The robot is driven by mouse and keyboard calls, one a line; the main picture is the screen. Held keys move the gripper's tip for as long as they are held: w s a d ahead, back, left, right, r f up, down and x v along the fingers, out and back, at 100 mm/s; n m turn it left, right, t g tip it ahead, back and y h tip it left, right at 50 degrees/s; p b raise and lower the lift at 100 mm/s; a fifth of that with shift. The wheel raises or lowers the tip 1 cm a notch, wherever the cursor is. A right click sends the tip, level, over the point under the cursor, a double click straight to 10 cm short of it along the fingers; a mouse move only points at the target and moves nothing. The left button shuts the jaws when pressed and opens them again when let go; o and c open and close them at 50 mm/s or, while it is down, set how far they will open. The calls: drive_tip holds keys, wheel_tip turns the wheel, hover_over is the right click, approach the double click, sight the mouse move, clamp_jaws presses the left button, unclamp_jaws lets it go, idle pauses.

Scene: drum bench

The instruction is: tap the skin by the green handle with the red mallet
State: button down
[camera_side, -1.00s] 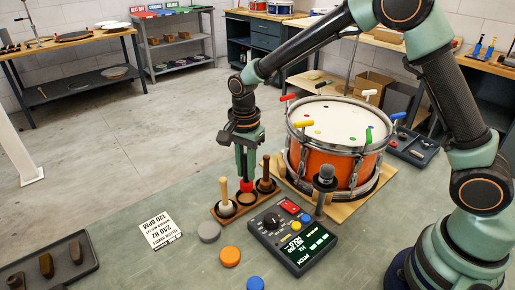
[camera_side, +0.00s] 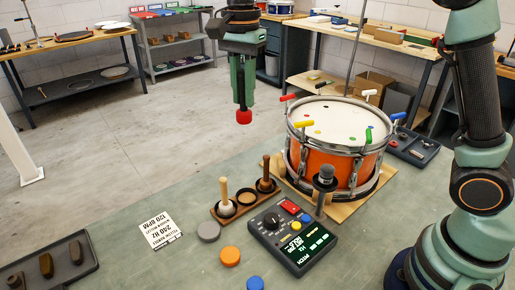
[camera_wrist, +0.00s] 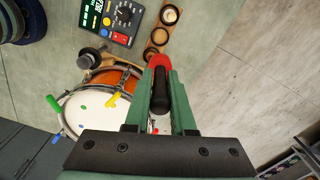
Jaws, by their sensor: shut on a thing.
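My gripper (camera_side: 243,95) is shut on the red mallet (camera_side: 244,117) and holds it head down, in the air to the left of the drum in the side view. In the wrist view the mallet's red head (camera_wrist: 159,61) and dark handle show between my jaws. The drum (camera_side: 332,163) has an orange shell and a white skin (camera_side: 335,118). The green handle (camera_side: 368,135) is on the rim at the front right, with a green dot on the skin near it. It also shows in the wrist view (camera_wrist: 54,104).
Red, white, yellow and blue handles also sit around the rim. A microphone (camera_side: 325,182) stands in front of the drum. A wooden mallet rack (camera_side: 239,210) holds two other mallets. A control box (camera_side: 293,238) and coloured discs lie nearer.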

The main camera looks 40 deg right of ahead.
drive_tip(key=r, duration=0.3)
drive_tip(key=shift+d+r, duration=0.3)
drive_tip(key=shift+d, duration=0.05)
drive_tip(key=s+d+m, duration=0.4)
drive_tip(key=s+d, duration=0.3)
drive_tip(key=d, duration=0.4)
drive_tip(key=s+d+m, duration=0.4)
drive_tip(key=s+d, duration=0.2)
drive_tip(key=d, duration=0.6)
drive_tip(key=shift+n, duration=0.3)
drive_tip(key=shift+s+a+f, duration=0.1)
drive_tip(key=shift+f, duration=2.85)
drive_tip(key=shift+a+f, duration=0.1)
drive_tip(key=shift+f, duration=2.85)
wheel_tip(320, 180, up, 6)
drive_tip(key=shift+f, duration=0.25)
